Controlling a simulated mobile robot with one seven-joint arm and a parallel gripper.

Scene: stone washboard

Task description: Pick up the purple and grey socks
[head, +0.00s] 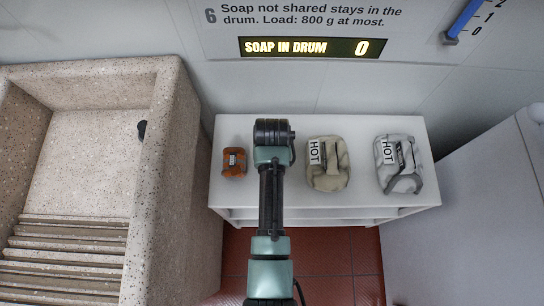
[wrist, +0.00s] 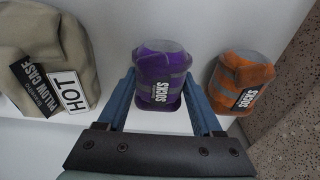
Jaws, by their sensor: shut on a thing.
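The purple and grey socks (wrist: 160,62) form a rolled bundle with a black label reading "SOCKS" in the wrist view. My gripper (wrist: 160,80) has one blue finger on each side of the bundle and is shut on it. The bundle is upright over the white shelf top; I cannot tell whether it still touches the surface. In the head view my arm hides the purple bundle and the fingers.
Orange and grey socks (head: 235,162) stand beside the purple ones. On the other side are a beige pillow case (head: 328,178) and a grey-white bundle (head: 402,180), both tagged "HOT", on the white shelf (head: 375,207). A stone washboard basin (head: 180,150) stands left; a display reads "SOAP IN DRUM 0".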

